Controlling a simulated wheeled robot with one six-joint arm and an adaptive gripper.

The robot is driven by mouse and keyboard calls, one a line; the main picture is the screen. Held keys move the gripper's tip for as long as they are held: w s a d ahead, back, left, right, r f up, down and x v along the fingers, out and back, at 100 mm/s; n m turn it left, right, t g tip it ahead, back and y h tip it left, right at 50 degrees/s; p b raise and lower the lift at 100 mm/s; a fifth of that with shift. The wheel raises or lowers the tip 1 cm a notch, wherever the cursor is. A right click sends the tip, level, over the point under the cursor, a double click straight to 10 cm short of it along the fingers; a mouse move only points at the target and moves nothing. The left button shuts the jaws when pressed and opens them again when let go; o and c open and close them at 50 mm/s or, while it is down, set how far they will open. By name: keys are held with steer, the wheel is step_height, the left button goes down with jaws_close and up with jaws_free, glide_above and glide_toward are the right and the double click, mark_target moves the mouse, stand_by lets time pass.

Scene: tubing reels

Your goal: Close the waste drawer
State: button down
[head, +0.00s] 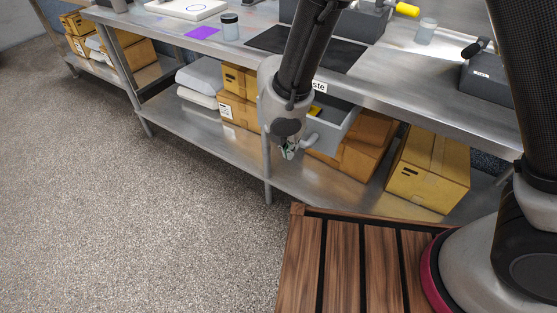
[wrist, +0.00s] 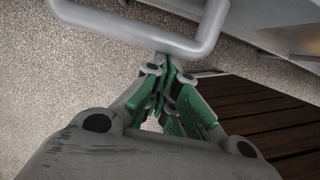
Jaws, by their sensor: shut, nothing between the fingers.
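The waste drawer (head: 340,129) is a grey bin-like drawer under the steel bench, pulled out, with a yellow item (head: 314,111) inside. A label ending in "ste" (head: 319,88) sits on the bench edge above it, partly hidden by my arm. My gripper (head: 289,152) is at the drawer's front left, pointing down, and hides part of the drawer front. In the wrist view my gripper (wrist: 168,84) has its green-padded fingers together with nothing between them. The drawer's grey bar handle (wrist: 150,38) is just beyond the fingertips; I cannot tell whether they touch.
The steel bench (head: 420,95) carries a black mat (head: 345,54), a jar (head: 229,26) and a dark box (head: 490,80). My wooden-slatted base is at the front right. The speckled floor at left is clear.

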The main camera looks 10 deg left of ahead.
mark_target(309, 124)
steer(key=w+d, duration=0.1)
steer(key=w, duration=0.2)
steer(key=w+d, duration=0.1)
steer(key=w, duration=0.2)
steer(key=w+d, duration=0.2)
steer(key=w, duration=0.2)
steer(key=shift+d, duration=0.1)
